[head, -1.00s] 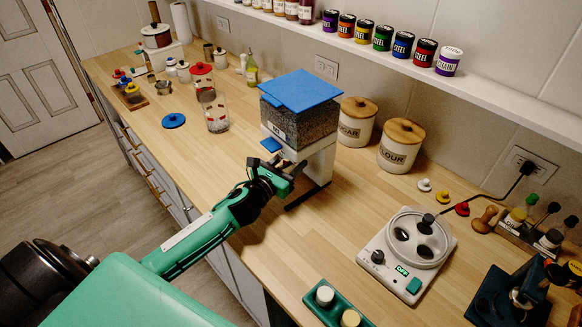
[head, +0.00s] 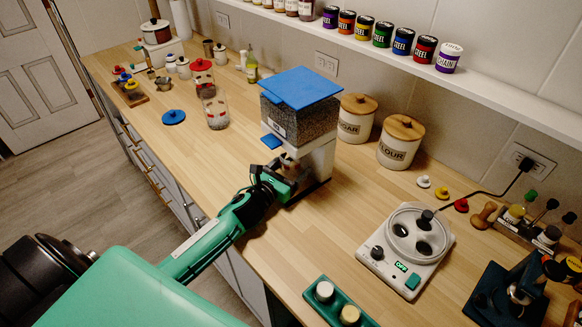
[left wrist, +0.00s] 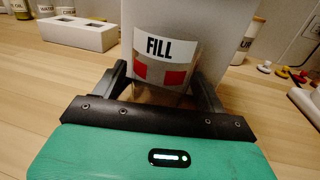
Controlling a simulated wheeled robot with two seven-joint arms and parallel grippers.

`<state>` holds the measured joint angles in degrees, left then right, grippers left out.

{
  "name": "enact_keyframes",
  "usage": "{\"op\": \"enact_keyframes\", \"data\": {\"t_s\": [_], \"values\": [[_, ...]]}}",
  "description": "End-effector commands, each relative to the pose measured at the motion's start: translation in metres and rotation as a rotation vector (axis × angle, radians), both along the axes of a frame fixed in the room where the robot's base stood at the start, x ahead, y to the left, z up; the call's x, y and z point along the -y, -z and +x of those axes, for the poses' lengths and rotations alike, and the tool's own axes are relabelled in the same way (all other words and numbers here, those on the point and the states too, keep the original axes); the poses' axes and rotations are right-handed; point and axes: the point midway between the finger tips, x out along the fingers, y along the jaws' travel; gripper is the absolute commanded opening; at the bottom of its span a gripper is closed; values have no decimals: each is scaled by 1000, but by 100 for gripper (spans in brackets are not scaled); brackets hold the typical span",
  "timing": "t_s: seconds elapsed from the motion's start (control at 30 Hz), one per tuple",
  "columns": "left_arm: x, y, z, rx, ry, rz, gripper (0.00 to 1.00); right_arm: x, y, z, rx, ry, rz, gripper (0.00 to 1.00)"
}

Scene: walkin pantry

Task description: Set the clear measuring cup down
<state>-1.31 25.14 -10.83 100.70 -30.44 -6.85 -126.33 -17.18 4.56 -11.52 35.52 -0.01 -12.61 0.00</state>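The clear measuring cup (left wrist: 162,60) shows in the left wrist view, with a FILL label and red patches. It stands between the two fingers of my left gripper (left wrist: 163,88), which close in on both its sides. My left gripper (head: 278,184) is low in front of the blue-lidded dispenser (head: 301,118) in the head view, below its blue lever. There the cup is mostly hidden by the gripper and dispenser. I cannot tell whether its bottom touches anything. My right gripper is in neither view.
Sugar (head: 356,120) and flour (head: 400,142) canisters stand behind. A clear jar with red marks (head: 216,113) and a blue lid (head: 174,117) are to the left. A white appliance (head: 405,250) and a green tray (head: 337,302) are to the right. The counter (head: 325,235) between is clear.

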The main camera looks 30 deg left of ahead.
Motion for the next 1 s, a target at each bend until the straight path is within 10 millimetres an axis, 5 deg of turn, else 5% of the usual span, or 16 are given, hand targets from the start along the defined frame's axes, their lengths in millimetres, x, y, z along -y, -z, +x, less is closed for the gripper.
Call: {"op": "enact_keyframes", "data": {"t_s": [0.37, 1.0], "values": [[-1, -1, -3, -1, 0, 0, 73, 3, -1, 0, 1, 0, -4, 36], [-15, 0, -101, -1, 0, 0, 73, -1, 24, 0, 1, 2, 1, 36]]}}
